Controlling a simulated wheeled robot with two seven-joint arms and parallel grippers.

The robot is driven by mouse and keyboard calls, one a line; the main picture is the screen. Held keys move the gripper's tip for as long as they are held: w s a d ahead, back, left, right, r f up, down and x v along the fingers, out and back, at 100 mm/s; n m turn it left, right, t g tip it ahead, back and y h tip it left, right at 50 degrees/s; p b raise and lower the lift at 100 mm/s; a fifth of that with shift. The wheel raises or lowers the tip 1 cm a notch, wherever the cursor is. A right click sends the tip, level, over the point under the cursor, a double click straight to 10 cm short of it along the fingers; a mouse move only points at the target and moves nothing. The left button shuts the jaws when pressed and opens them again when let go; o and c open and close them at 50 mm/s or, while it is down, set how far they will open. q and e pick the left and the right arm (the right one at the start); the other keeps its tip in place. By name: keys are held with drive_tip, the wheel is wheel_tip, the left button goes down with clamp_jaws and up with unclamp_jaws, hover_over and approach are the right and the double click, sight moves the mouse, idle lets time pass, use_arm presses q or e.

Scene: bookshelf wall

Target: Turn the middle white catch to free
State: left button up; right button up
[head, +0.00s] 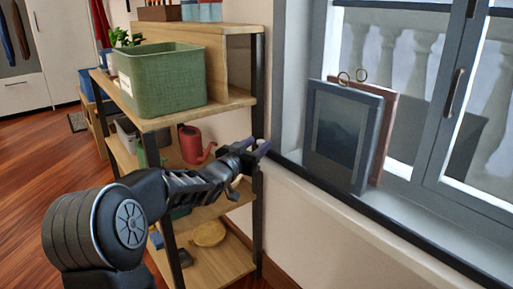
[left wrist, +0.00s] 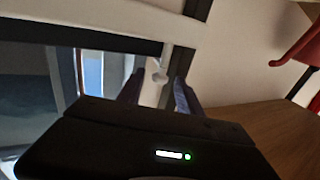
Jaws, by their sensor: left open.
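My left gripper (head: 258,153) reaches past the right end of the wooden shelf unit, close to the wall beside the window. Its two fingers are apart. In the left wrist view the open fingers of this gripper (left wrist: 158,95) stand on either side of a small pale white piece with a rounded knob (left wrist: 158,74), which looks like a white catch. I cannot tell whether a finger touches it, which way it is turned, or whether it is the middle one. No catch can be made out clearly in the head view. My right gripper is not in view.
The wooden shelf unit (head: 232,96) has a green bin (head: 160,80) on top and a red watering can (head: 197,146) below. A dark picture frame (head: 342,135) leans on the window sill to the right. The floor (head: 40,190) at left is clear.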

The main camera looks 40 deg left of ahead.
use_arm(q)
clamp_jaws()
idle(0.4)
